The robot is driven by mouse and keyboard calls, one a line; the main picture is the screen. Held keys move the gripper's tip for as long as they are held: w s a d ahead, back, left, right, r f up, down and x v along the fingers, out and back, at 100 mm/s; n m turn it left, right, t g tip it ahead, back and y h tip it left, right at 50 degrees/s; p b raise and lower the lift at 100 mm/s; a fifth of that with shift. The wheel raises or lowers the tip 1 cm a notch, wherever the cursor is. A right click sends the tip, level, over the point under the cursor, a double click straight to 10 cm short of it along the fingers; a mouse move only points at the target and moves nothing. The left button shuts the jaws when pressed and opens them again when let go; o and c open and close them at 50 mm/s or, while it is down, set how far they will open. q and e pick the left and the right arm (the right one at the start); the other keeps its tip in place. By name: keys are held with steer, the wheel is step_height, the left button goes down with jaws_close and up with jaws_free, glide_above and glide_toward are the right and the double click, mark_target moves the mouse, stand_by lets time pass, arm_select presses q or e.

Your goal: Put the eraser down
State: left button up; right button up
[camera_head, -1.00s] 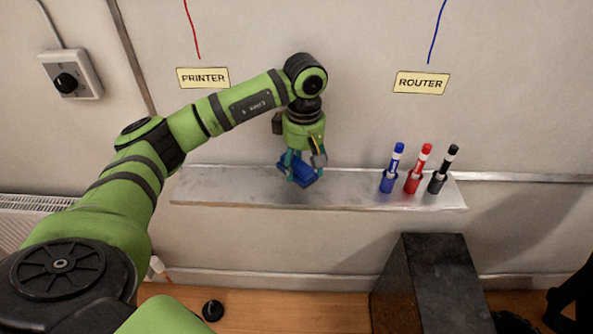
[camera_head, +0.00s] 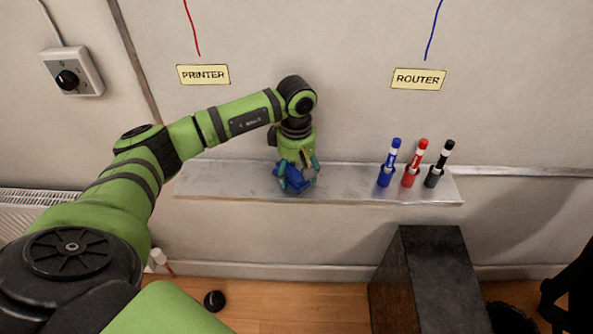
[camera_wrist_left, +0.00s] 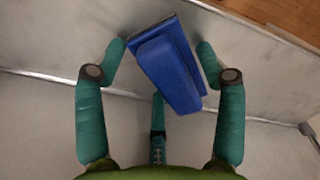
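The blue eraser (camera_head: 297,178) rests on the metal shelf (camera_head: 225,182), left of the markers. In the left wrist view the eraser (camera_wrist_left: 168,66) lies tilted between the teal fingers. My left gripper (camera_head: 296,176) is low over the shelf, around the eraser. Its fingers are spread. In the wrist view a gap shows between the left finger and the eraser, and the right finger is close beside it. The third finger is partly behind the eraser's near end. My right gripper is not in view.
PRINTER (camera_head: 203,75) and ROUTER (camera_head: 418,79) labels are on the wall. A dark box (camera_head: 440,270) stands below the shelf. The shelf is clear between eraser and markers.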

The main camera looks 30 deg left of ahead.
mark_target(297, 169)
arm_select(q)
steer(key=shift+r, duration=0.2)
step_height(297, 169, up, 12)
steer(key=b, duration=0.3)
stand_by(0.3)
stand_by(0.4)
